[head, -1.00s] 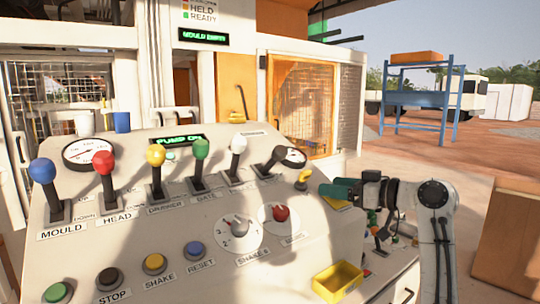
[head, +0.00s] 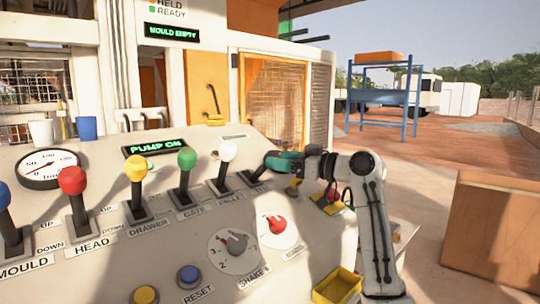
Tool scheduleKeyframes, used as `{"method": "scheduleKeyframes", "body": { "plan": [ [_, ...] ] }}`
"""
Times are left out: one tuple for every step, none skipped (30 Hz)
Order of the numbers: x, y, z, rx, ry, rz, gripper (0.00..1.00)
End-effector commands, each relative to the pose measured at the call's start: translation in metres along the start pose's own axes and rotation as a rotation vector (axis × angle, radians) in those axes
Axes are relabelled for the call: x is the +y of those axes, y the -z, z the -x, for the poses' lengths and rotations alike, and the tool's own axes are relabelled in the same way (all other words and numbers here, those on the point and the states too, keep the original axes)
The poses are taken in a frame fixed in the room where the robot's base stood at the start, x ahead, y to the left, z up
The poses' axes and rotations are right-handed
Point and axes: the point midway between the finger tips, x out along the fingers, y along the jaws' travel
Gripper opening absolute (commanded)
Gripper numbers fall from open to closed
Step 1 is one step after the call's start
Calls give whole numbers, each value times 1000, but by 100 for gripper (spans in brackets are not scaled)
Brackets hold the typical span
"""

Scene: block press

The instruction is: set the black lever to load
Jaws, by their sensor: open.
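The black lever (head: 253,177) is the rightmost in the row of levers on the sloped console. My gripper (head: 273,159), teal with dark fingers, points left and lies at the top of this lever. It is open. I cannot tell whether the knob is between the fingers or whether they touch it. The lettering by this lever is too small or covered to read.
The white lever (head: 226,152) stands close to the left of my gripper, then the green lever (head: 187,159), yellow (head: 136,169) and red (head: 72,181). Dials (head: 234,243) and a yellow tray (head: 338,285) are lower down. Open ground lies right.

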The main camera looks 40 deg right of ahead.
Motion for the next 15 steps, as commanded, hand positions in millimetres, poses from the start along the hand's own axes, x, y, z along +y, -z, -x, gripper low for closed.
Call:
{"method": "scheduleKeyframes", "body": {
  "plan": [
    [-1,2,-9,-2,2,-1,68],
    [-1,1,-13,-3,2,-1,68],
    [-1,1,-19,-1,2,-1,68],
    [-1,1,-23,-2,2,-2,68],
    [-1,1,-26,-2,2,-2,68],
    [-1,1,-30,-1,2,-1,68],
    [0,1,-32,-1,1,-1,68],
    [0,1,-34,0,1,0,68],
    [0,0,-36,-1,0,0,68],
    [0,0,-37,-1,0,1,68],
    [0,0,-38,-1,0,1,68],
    [0,0,-38,-1,0,1,68],
    [0,0,-39,-1,-1,1,68],
    [0,0,-39,-1,-1,1,68],
    [0,-1,-39,-1,-1,1,68]
  ]
}}
